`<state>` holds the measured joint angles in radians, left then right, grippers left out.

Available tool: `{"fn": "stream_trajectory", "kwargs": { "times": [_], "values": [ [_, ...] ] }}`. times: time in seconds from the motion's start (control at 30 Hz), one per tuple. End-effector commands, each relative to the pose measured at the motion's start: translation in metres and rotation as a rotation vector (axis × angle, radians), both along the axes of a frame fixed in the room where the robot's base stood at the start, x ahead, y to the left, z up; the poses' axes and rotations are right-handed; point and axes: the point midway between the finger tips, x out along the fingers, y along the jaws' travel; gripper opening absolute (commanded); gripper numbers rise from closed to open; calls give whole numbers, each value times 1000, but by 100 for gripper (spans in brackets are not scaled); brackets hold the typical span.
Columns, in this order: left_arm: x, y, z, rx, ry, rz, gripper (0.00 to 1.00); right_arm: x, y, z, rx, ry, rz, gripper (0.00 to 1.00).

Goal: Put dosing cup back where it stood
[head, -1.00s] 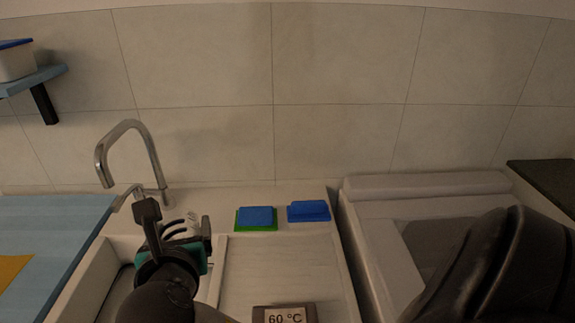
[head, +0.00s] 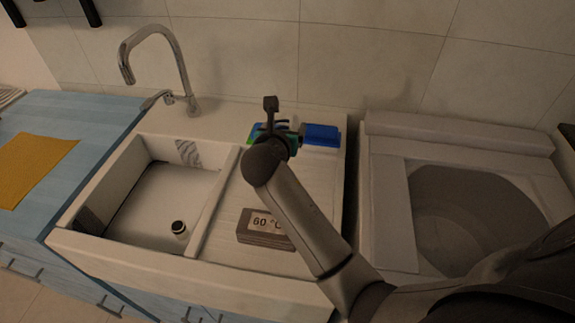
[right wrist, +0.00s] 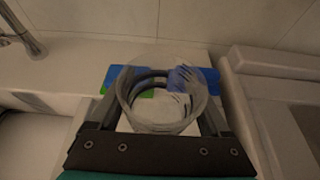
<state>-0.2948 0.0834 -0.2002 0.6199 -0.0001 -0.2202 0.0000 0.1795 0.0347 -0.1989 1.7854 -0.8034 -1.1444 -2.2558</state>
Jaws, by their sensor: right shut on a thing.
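The dosing cup (right wrist: 163,98) is a clear, see-through cup with dark curved marks on its side. In the right wrist view it sits between the two fingers of my right gripper (right wrist: 163,85), which is shut on it. In the head view my right gripper (head: 281,127) is over the back of the sink's drainboard, in front of the sponges, and hides most of the cup. I cannot tell how high the cup is above the surface. My left gripper is not in view.
A blue sponge (head: 322,134) and a blue-and-green one, partly hidden, lie at the back ledge. A display block (head: 265,228) reading 60 °C stands on the drainboard (head: 230,215). The sink basin (head: 150,215) with a tap (head: 185,75) is left, an open washer tub (head: 470,220) right.

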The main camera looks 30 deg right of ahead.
Motion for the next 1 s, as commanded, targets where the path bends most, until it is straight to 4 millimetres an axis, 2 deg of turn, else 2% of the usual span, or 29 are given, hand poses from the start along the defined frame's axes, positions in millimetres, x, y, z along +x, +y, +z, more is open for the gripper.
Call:
{"fn": "stream_trajectory", "kwargs": {
  "times": [0.03,0.2,0.47,0.7,1.0],
  "values": [
    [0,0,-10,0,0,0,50,-1,0,-20,-1,5,-1,15],
    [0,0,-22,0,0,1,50,0,0,-52,0,1,0,15],
    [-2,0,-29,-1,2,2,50,0,0,-70,-1,0,0,15],
    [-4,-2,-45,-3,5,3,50,0,0,-105,0,1,-1,15],
    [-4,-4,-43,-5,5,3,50,0,0,-104,-1,-1,0,15]
  ]
}}
